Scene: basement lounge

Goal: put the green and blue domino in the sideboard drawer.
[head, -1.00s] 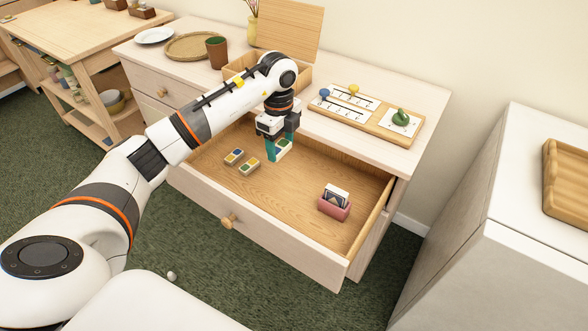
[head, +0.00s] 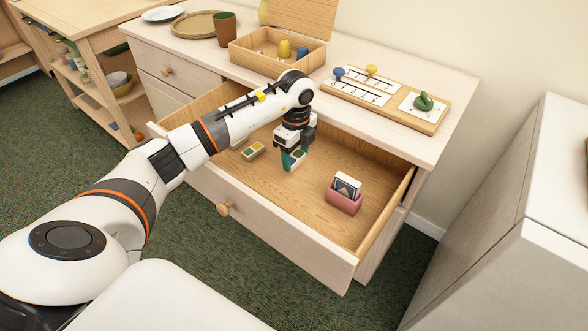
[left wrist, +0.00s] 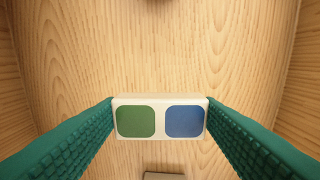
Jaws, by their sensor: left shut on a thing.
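The green and blue domino (left wrist: 160,118) is cream with one green and one blue square. My left gripper (left wrist: 160,122) is shut on it, one green finger on each end. In the head view my left gripper (head: 292,162) is inside the open sideboard drawer (head: 330,222), with the domino (head: 297,155) between its fingers. The wood floor of the drawer lies below it; I cannot tell whether the domino touches it. My right gripper is not in view.
In the drawer, another domino (head: 253,150) lies left of my gripper and a pink holder (head: 344,201) with cards stands to the right. The sideboard top (head: 450,90) carries an open wooden box (head: 240,50) and a board with knobs (head: 435,127). Bare drawer floor lies between.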

